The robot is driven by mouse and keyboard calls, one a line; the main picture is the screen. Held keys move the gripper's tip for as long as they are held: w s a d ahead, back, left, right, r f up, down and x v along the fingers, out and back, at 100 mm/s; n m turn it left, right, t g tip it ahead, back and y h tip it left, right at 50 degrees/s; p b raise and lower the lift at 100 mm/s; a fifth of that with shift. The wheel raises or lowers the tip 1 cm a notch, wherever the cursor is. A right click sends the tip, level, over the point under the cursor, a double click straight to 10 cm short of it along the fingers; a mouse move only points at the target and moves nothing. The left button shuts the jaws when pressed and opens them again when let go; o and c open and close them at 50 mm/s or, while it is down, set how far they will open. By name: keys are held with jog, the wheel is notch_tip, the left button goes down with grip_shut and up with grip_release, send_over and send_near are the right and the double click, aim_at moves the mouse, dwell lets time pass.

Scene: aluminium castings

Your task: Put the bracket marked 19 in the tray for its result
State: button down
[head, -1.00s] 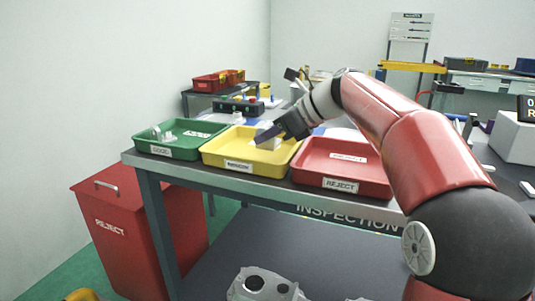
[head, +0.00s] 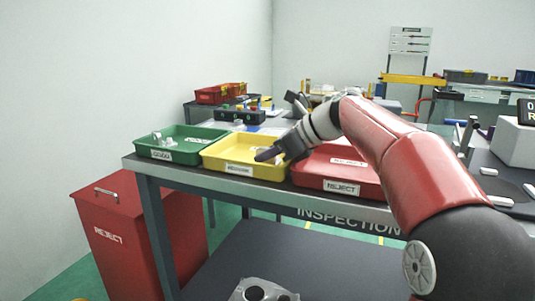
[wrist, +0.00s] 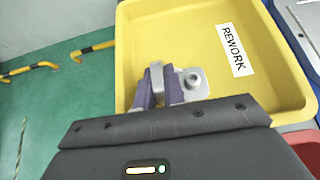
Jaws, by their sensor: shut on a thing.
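A grey metal bracket (wrist: 194,83) with a round hole shows between and beside my gripper's purple fingers in the wrist view. My gripper (wrist: 160,88) is shut on it. The bracket is over the yellow tray (wrist: 275,92) labelled REWORK; I cannot tell if it touches the floor. No number can be read on it. In the head view my gripper (head: 264,154) is over the front right part of the yellow tray (head: 222,154), and the bracket is hidden. The green tray (head: 176,155) at left holds a grey part. The red REJECT tray (head: 330,183) is at right.
A red REJECT bin (head: 125,240) stands left of the inspection table. Another casting (head: 262,291) lies below, near the picture's bottom. The yellow tray's floor around the label is clear.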

jog(key=c, duration=1.5)
grip_release()
jog(key=shift+f, duration=0.8)
jog(key=shift+r, duration=0.3)
jog(key=r+p+v, duration=0.1)
jog(key=v, duration=1.1)
jog(key=shift+r+p, duration=0.15)
jog(key=shift+p, duration=0.25)
jog(key=shift+w, duration=0.15)
